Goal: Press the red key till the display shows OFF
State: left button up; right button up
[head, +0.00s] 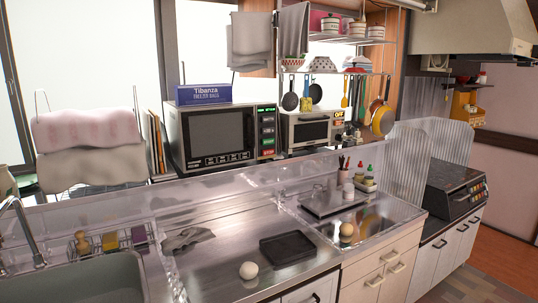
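A small white appliance (309,130) with a dark glass front stands on the back shelf, right of the microwave. A small lit yellow display (339,114) at its upper right appears to read OFF. The controls below that display are too small to tell apart, so I cannot make out a red key there. The larger microwave (216,136) has a column of coloured keys on its right side, with a red one (268,152) near the bottom. Neither of my grippers is in view.
A steel counter runs in front, holding a white ball-like item (248,270), a black tray (287,248) and a grey cloth (187,238). A clear low partition stands between counter and shelf. A sink (75,282) is at left; pans and utensils hang above right.

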aim_at(265, 152)
jog(key=i+l+u, duration=0.4)
jog(key=i+l, duration=0.7)
jog(key=i, duration=0.1)
